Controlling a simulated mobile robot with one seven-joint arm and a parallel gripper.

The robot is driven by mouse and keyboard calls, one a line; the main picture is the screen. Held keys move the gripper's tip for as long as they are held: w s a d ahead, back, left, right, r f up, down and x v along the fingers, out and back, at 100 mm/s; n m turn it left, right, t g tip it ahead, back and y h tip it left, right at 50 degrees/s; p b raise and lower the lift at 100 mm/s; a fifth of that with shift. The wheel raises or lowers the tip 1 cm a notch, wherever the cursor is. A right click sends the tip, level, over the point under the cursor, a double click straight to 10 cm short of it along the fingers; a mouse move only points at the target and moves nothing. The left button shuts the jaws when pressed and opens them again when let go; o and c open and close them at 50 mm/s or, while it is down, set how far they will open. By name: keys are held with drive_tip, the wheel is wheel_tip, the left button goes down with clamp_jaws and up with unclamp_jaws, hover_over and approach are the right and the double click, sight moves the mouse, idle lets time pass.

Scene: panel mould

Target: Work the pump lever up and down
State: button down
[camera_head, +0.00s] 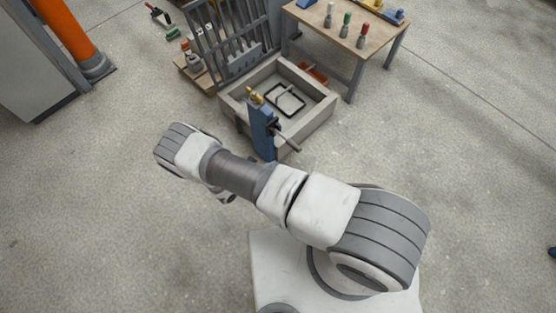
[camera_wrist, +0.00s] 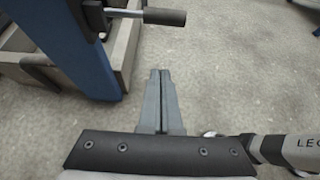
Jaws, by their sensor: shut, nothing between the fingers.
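The pump is a blue upright post (camera_head: 263,133) at the front wall of a square concrete-grey mould frame. Its lever (camera_head: 288,142) sticks out from the post to the lower right and ends in a dark grip. In the wrist view the blue post (camera_wrist: 78,45) is at upper left and the lever's black grip (camera_wrist: 163,17) lies near the top edge. My gripper (camera_wrist: 161,72) is shut and empty, pointing towards the floor side of the post. It is apart from the grip, which shows above the fingertips. In the head view my gripper is hidden behind my arm.
The mould frame (camera_head: 315,120) holds a black bar loop (camera_head: 285,102). A grey barred rack (camera_head: 225,40) stands behind it. A wooden table (camera_head: 330,40) with several coloured bottles is at the back right. An orange column (camera_head: 68,30) is at left.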

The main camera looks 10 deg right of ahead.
sight(288, 141)
drive_tip(key=b+x, duration=0.3)
drive_tip(key=x, duration=0.6)
drive_tip(key=shift+w+d+r+p, duration=0.1)
drive_tip(key=shift+d+r+p, duration=0.1)
drive_tip(key=shift+r, duration=0.8)
drive_tip(key=shift+w+d+r+p, duration=0.1)
drive_tip(key=shift+w+r+p, duration=0.05)
drive_tip(key=shift+r, duration=0.85)
drive_tip(key=shift+s+a+r, duration=0.1)
drive_tip(key=shift+r, duration=0.05)
